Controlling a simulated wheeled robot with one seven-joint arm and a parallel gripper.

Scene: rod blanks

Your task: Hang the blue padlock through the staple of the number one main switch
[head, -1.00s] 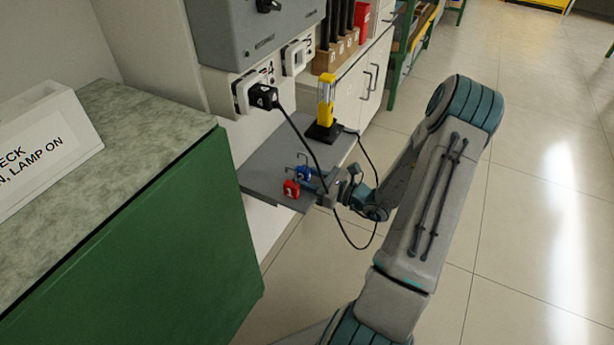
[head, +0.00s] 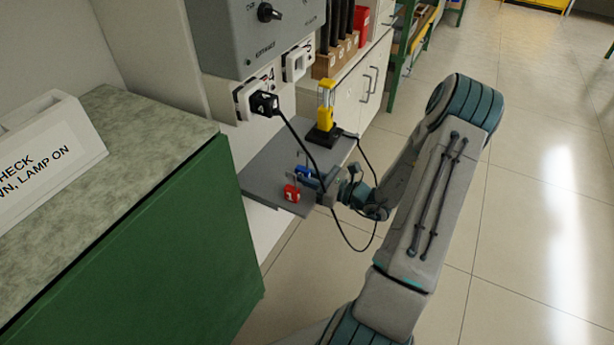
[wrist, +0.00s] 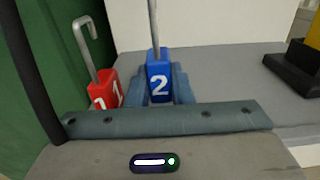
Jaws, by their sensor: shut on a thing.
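The blue padlock (wrist: 158,82), marked 2, is between my gripper's fingers in the wrist view, its shackle pointing up. It also shows small in the head view (head: 303,172). My gripper (head: 312,179) is shut on it, low over the grey shelf (head: 262,170). The red padlock (wrist: 104,88), marked 1, stands to the left of my gripper with its hooked shackle up; it shows in the head view (head: 291,193) near the shelf's front edge. The grey switch box (head: 255,35) with a black rotary knob (head: 269,12) is on the wall above. Its staple cannot be made out.
A black plug (head: 264,103) sits in the left socket, and its cable hangs down past my gripper. A yellow lamp (head: 326,105) on a black base stands on the shelf. A green cabinet (head: 150,240) is at the left.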

